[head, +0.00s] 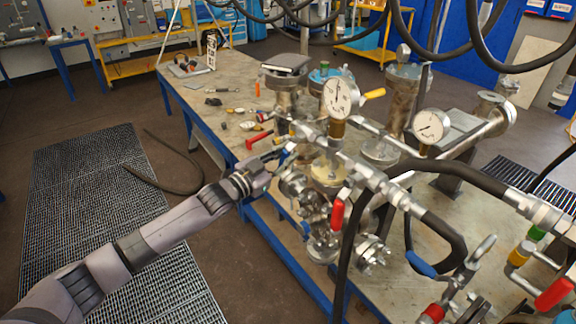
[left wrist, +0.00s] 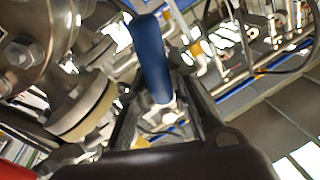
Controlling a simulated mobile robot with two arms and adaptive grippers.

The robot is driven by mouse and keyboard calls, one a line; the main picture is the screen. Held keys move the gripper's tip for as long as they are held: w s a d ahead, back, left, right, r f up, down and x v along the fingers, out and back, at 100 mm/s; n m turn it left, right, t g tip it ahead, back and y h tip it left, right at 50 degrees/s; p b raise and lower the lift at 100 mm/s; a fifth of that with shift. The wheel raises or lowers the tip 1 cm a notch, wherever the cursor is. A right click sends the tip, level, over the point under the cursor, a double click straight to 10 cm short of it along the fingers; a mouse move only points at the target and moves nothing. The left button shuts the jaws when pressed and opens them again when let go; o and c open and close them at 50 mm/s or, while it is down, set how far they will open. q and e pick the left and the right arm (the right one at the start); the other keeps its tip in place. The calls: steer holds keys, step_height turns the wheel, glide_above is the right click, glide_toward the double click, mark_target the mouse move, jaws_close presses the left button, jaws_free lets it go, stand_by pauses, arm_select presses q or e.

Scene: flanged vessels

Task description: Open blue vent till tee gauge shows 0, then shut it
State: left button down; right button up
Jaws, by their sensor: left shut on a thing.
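My left gripper (head: 282,154) reaches in from the left to the fittings at the near edge of the bench. In the left wrist view, the blue vent handle (left wrist: 150,58) stands between the fingers of the left gripper (left wrist: 165,112), which is shut on it. In the head view the fingers mostly hide this handle. A round white gauge (head: 340,97) stands just above and right of the gripper, its dark needle roughly upright. A second white gauge (head: 431,126) stands further right. I cannot read either scale exactly. My right gripper is out of view.
Flanged pipework (head: 322,200) crowds the space right of the gripper, with a red handle (head: 337,214) and another blue handle (head: 420,263). Black hoses (head: 455,170) cross the right side. A red-handled tool (head: 258,139) lies on the bench (head: 222,92).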

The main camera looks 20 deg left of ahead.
arm_select(q)
steer(key=m, duration=0.1)
steer(key=a+m+b, duration=0.1)
steer(key=w+m+b, duration=0.1)
steer(key=m, duration=0.1)
steer(key=shift+a+r+h, duration=0.15)
steer(key=shift+r+h, duration=0.1)
steer(key=shift+h, duration=0.15)
steer(key=shift+w+a+r+m+g+h+b, duration=0.2)
steer(key=shift+r+m+h+b, duration=0.4)
steer(key=shift+m, duration=1.45)
steer(key=shift+w+a+r+m+g+h+b, duration=0.1)
steer(key=shift+w+a+r+m+h+b, duration=0.5)
steer(key=shift+m, duration=1.5)
steer(key=shift+s+r+m+g+h+b, duration=0.25)
steer(key=shift+r+m+b, duration=0.7)
steer(key=shift+m, duration=1.1)
steer(key=shift+w+r, duration=0.1)
steer(key=shift+r, duration=0.15)
steer(key=c, duration=1.5)
jaws_free()
steer(key=shift+o, duration=0.2)
steer(key=v, duration=1.2)
steer(key=shift+f, duration=0.15)
